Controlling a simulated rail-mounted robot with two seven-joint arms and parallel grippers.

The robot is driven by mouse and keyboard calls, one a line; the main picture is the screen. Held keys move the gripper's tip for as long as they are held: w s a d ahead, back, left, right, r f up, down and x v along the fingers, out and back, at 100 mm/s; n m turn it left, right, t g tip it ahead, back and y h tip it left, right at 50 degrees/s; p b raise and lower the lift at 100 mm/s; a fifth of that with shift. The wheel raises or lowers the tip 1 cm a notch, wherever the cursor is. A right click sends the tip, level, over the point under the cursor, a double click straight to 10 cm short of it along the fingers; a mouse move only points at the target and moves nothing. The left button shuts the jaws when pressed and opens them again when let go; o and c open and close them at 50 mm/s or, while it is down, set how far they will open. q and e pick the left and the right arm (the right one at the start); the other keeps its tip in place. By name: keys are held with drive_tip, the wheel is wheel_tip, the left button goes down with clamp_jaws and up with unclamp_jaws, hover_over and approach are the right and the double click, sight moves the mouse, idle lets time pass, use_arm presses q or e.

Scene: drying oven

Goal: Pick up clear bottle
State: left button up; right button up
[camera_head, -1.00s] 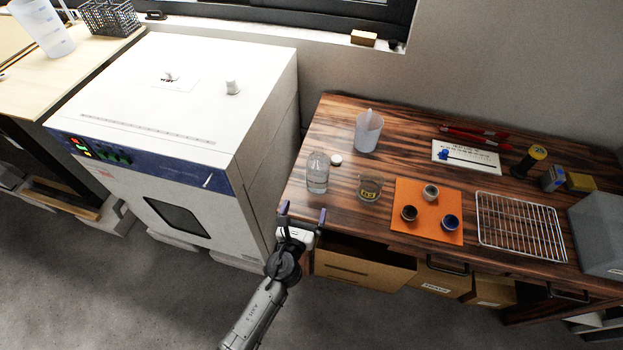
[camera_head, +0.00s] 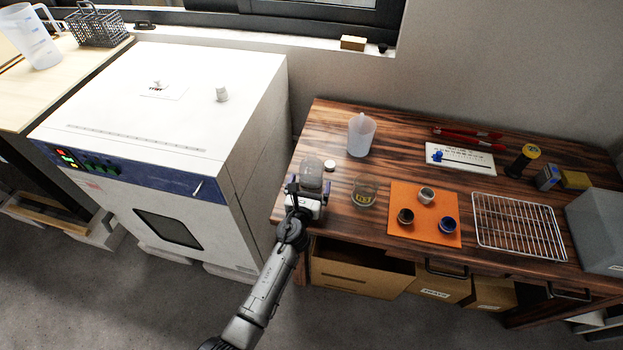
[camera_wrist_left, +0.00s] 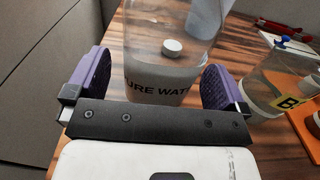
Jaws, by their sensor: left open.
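The clear bottle (camera_head: 311,172) stands upright near the left edge of the wooden table. In the left wrist view the bottle (camera_wrist_left: 160,72) shows a dark printed label, partly hidden by my gripper, and its top is cut off. My left gripper (camera_head: 306,187) is open at the bottle's near side. In the left wrist view the two purple finger pads of the gripper (camera_wrist_left: 155,85) lie on either side of the bottle, with visible gaps. I cannot tell how far the fingers reach around it. My right gripper is not in view.
A glass beaker (camera_head: 364,191) stands right of the bottle, a white cap (camera_head: 330,165) behind it, and a plastic jug (camera_head: 361,135) farther back. An orange mat (camera_head: 398,233) holds three small pots. A wire rack (camera_head: 518,226) lies farther right. The white oven (camera_head: 170,130) stands left.

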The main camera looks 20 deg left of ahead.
use_arm(q)
drive_tip(key=shift+w+a+b, duration=0.15)
drive_tip(key=shift+w+b, duration=0.2)
drive_tip(key=shift+w, duration=0.95)
drive_tip(key=c, duration=1)
